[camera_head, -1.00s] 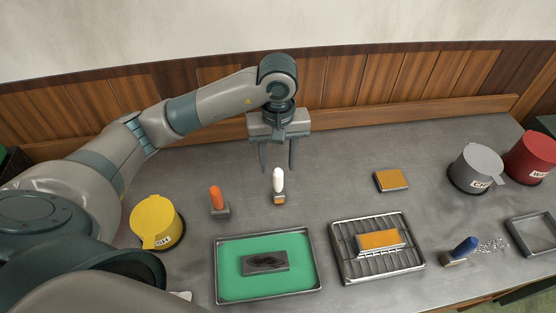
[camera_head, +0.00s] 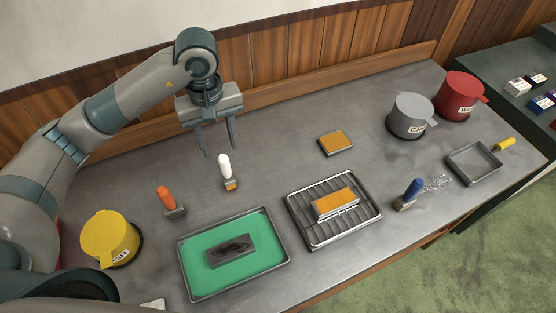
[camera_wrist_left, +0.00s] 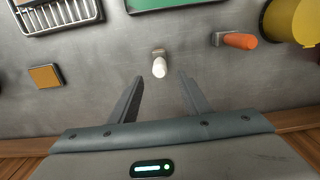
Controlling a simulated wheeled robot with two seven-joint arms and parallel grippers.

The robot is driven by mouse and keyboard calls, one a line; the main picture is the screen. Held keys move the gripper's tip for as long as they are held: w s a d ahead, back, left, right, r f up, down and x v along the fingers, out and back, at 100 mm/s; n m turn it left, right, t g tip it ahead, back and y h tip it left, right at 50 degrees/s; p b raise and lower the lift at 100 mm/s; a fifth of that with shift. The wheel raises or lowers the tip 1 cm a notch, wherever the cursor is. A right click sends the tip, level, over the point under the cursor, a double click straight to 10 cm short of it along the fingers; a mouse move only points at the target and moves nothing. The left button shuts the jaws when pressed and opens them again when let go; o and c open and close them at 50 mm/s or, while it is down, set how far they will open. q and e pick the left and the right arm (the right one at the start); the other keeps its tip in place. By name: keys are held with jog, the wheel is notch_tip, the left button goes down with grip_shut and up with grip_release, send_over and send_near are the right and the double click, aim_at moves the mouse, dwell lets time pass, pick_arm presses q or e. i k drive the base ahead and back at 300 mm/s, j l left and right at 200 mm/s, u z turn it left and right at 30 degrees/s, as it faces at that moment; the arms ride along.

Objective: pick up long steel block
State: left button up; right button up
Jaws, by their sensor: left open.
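My left gripper (camera_head: 219,150) is open and empty, pointing down above the table behind a white-handled tool (camera_head: 225,170). In the left wrist view its fingers (camera_wrist_left: 160,78) are apart, with the white handle (camera_wrist_left: 160,67) just beyond the gap. A long block with an orange top and pale metallic sides (camera_head: 335,201) lies on a slatted metal rack (camera_head: 292,212), right of the gripper. A long dark grey block (camera_head: 230,250) lies in a green-lined tray (camera_head: 264,268). I cannot tell for certain which is the long steel block. My right gripper is not in view.
An orange-handled tool (camera_head: 167,198) and a yellow pot (camera_head: 108,238) stand left. A flat orange-topped square block (camera_head: 336,143) lies behind the rack. Right are a blue-handled tool (camera_head: 413,190), grey pot (camera_head: 410,115), red pot (camera_head: 461,95) and empty tray (camera_head: 474,165). Bare table separates them.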

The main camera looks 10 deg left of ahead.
aim_at(329, 203)
jog(key=l+u, duration=0.1)
jog(key=l, duration=0.9)
jog(key=k+l+u, duration=0.1)
jog(key=l, duration=0.9)
